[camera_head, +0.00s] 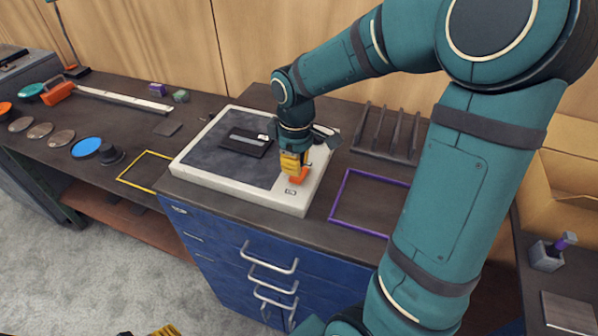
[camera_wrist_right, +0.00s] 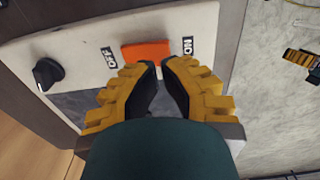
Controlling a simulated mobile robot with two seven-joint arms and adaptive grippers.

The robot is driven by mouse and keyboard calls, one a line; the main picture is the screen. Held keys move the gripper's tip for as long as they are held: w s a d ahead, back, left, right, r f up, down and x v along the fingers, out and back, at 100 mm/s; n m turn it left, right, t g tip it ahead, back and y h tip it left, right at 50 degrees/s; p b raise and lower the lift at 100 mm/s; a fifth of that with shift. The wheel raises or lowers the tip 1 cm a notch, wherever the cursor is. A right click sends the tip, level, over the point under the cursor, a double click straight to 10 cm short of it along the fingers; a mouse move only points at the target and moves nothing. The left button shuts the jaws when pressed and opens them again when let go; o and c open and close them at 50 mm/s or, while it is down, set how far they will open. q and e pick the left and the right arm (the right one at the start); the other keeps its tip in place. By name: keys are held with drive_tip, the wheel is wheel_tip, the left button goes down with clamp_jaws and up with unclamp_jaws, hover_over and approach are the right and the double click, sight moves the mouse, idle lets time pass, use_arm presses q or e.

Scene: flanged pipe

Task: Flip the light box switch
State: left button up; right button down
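The light box (camera_head: 240,195) is a flat white frame with a dark panel on the blue cabinet's top. Its orange switch (camera_head: 299,176) is at the right side of the frame. In the wrist view the switch (camera_wrist_right: 147,51) sits between an OFF label (camera_wrist_right: 108,57) and an ON label (camera_wrist_right: 188,48). My right gripper (camera_head: 292,166) points down at the switch, fingertips (camera_wrist_right: 160,66) close together, beside its edge towards the ON end. Contact cannot be told. Only a yellow bit of my left gripper (camera_head: 165,330) shows at the bottom edge; it also shows in the wrist view (camera_wrist_right: 302,58).
A black knob (camera_wrist_right: 46,73) is on the same frame. A dark plate (camera_head: 246,143) lies on the panel. A purple square frame (camera_head: 335,205) and a slotted rack (camera_head: 385,140) are to the right, a yellow frame (camera_head: 130,182) to the left.

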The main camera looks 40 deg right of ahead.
sight(296, 178)
drive_tip(key=shift+f+b, duration=1.3)
drive_tip(key=shift+f, duration=0.5)
idle(1.2)
drive_tip(key=shift+r+p, duration=2.95)
drive_tip(key=shift+r, duration=0.65)
drive_tip(key=shift+f, duration=0.1)
